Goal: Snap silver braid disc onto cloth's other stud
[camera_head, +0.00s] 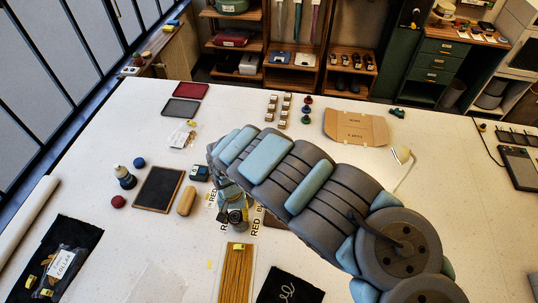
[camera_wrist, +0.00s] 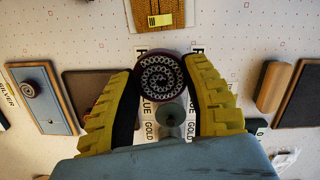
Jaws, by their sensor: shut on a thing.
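In the wrist view, a round dark-rimmed disc (camera_wrist: 161,75) with a silver braided pattern is held between the yellow fingers of my gripper (camera_wrist: 163,82). A grey-green cylindrical piece (camera_wrist: 171,120) shows just below the disc; I cannot tell whether they touch. At the left lies a blue-grey cloth-like panel (camera_wrist: 48,104) on a wood-edged base, with another round patterned disc (camera_wrist: 29,88) on it. In the head view my gripper (camera_head: 233,214) is over the lettered strips, and my arm hides the panel.
A dark framed board (camera_head: 158,190) and a tan wooden roll (camera_head: 187,201) lie left of my gripper. A tray of ochre strands (camera_head: 237,270) and a black cloth (camera_head: 290,288) lie at the front. Several small boxes (camera_head: 272,105) and a cardboard sheet (camera_head: 356,127) are farther back.

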